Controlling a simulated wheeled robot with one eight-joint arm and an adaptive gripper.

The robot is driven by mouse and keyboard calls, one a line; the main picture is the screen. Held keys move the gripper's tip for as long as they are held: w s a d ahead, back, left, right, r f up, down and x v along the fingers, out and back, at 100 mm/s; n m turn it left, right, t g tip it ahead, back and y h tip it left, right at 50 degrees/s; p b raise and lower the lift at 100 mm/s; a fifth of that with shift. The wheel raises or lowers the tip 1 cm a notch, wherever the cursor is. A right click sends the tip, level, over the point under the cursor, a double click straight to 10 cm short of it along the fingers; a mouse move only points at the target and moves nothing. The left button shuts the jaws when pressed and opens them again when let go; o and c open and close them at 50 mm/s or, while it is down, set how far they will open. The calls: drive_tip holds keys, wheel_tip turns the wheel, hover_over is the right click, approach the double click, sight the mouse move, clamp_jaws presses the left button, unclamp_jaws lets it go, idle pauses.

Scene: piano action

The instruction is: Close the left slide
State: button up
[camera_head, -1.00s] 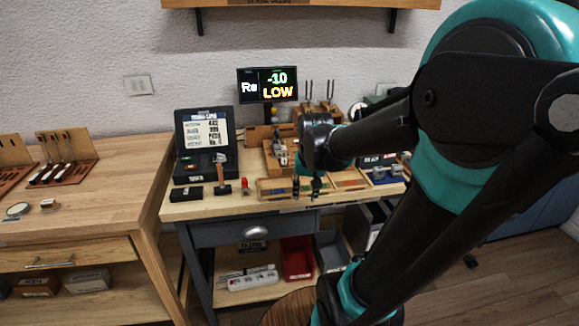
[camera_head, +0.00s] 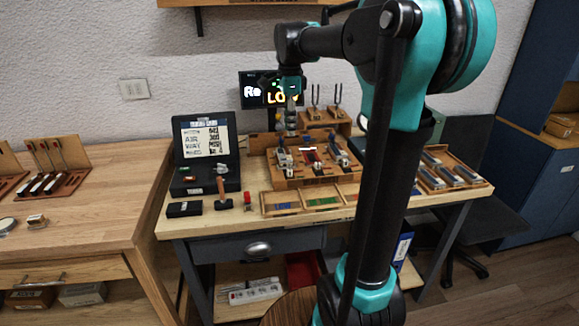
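The wooden piano-action fixture (camera_head: 318,181) stands on the grey-framed workbench, with three small metal mechanisms in a row. The left slide (camera_head: 284,161) appears to be the leftmost of these, a small grey metal part; whether it is open or shut is too small to tell. My gripper (camera_head: 291,128) points down above and behind the left mechanism, in front of the display. It looks apart from the left slide. Its fingers are small and blend with the background, so their opening cannot be made out.
A display (camera_head: 262,92) reading "LOW" is partly hidden by my gripper. A black case (camera_head: 205,152), a hammer (camera_head: 222,190) and a red-topped item (camera_head: 247,200) are at left. Tuning forks (camera_head: 326,101) stand behind. Coloured trays (camera_head: 322,200) lie in front. My arm hides the bench's right-middle part.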

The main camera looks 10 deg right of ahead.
sight(289, 174)
wheel_tip(289, 174, down, 16)
drive_tip(key=shift+r, duration=0.25)
idle(0.3)
clamp_jaws()
